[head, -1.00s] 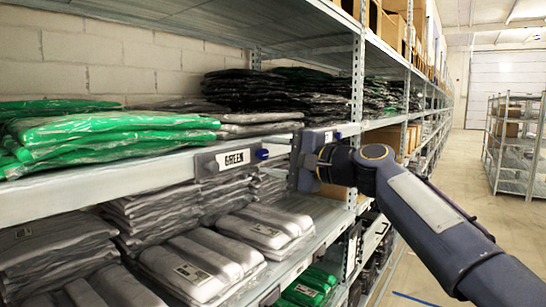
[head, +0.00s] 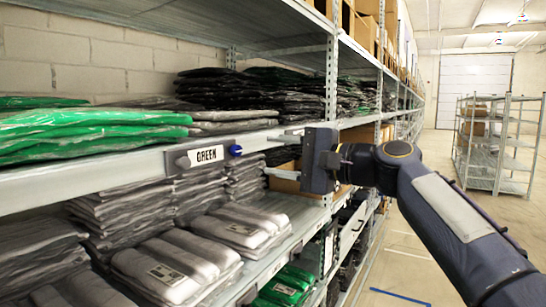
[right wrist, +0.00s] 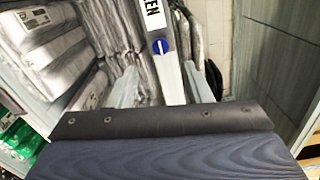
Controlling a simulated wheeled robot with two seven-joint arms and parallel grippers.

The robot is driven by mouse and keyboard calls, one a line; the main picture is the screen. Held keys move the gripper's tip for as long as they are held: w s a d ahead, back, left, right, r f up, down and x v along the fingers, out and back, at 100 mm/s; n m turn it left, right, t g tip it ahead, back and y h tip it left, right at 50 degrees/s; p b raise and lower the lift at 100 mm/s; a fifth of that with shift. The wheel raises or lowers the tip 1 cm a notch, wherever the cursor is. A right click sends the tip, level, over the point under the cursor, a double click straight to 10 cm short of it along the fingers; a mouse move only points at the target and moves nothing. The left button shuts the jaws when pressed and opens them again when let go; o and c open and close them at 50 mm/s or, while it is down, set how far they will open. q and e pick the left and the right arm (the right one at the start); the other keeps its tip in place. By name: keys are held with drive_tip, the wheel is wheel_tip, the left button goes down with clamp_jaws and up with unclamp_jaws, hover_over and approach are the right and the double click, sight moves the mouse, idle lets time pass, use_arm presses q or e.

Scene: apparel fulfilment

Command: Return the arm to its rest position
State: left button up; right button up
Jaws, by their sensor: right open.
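My right gripper (head: 274,156) is in front of the shelf edge, to the right of the label sign reading GREEN (head: 206,155). Its two pale fingers point left and stand apart, with nothing seen between them. A blue round knob (head: 235,150) sits at the sign's right end, apart from the fingertips. In the right wrist view the blue knob (right wrist: 160,46) shows ahead, beyond the gripper's dark body. My right arm reaches in from the lower right. My left gripper is not in view.
Green bagged garments (head: 85,130) lie on the upper shelf, grey ones (head: 240,228) below. A metal upright (head: 331,90) and cardboard box (head: 285,178) are close to the gripper. The aisle floor (head: 400,262) at right is open; another rack (head: 497,145) stands farther back.

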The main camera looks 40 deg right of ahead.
idle(0.4)
drive_tip(key=s+a+f+n+g+h+p, duration=0.1)
drive_tip(key=s+a+f+n+g, duration=0.2)
drive_tip(key=f, duration=0.9)
drive_tip(key=s+a+f+n+g+h+p, duration=0.1)
drive_tip(key=s+a+f+n+g, duration=0.3)
drive_tip(key=s+f, duration=0.6)
drive_tip(key=s+a+f+n+g+h+p, duration=0.1)
drive_tip(key=s+a+f+n+g+p, duration=0.2)
drive_tip(key=f, duration=1.1)
drive_tip(key=s+a+n+g, duration=0.1)
drive_tip(key=s+a+n, duration=0.2)
drive_tip(key=s+a, duration=0.1)
drive_tip(key=shift+a+f+n, duration=0.2)
drive_tip(key=shift+a+n, duration=0.1)
drive_tip(key=shift+a, duration=0.3)
